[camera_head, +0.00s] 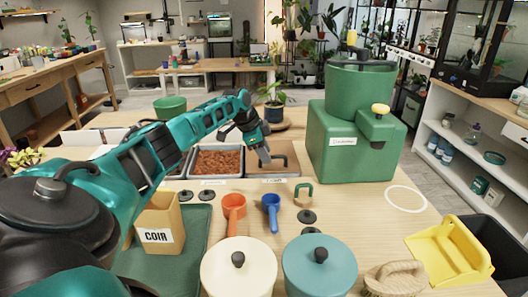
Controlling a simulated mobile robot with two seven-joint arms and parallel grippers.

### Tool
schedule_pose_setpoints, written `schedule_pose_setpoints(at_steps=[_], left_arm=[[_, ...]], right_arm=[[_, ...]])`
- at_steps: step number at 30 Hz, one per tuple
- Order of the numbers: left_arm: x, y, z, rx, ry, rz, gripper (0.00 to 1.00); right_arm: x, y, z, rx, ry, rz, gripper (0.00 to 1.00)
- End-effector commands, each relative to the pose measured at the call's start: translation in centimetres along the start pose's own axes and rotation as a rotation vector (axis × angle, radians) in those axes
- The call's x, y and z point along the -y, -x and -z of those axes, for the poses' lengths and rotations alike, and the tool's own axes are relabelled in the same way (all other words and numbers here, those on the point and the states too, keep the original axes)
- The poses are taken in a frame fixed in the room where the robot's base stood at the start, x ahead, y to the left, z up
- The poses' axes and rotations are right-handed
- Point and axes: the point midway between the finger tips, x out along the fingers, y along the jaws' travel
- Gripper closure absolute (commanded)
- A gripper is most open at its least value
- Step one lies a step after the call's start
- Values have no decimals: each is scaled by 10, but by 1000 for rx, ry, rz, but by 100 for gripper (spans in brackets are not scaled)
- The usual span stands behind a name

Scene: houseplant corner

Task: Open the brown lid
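The brown lid (291,171) lies flat on a bin at the middle of the table, with a dark arched handle (281,158) on top. It appears closed over the bin, next to an open grey tray of reddish-brown chips (217,162). My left gripper (264,161) reaches in from the left and points down over the lid's left part, close beside the handle. Its fingertips are small and partly overlap, so I cannot tell whether they are apart or touch the handle. My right gripper is not in view.
A large green container (352,140) stands just right of the lid.

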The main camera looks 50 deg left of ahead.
Motion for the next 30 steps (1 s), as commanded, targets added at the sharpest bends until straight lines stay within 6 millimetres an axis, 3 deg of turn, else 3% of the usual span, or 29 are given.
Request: schedule_pose_setpoints(at_steps=[2, 14, 30], left_arm=[[0, 0, 0, 0, 0, 0, 63], [0, 0, 0, 0, 0, -1, 100], [2, 4, 2, -1, 1, 0, 100]], right_arm=[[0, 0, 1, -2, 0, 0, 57], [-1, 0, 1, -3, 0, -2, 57], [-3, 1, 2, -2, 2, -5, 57]])
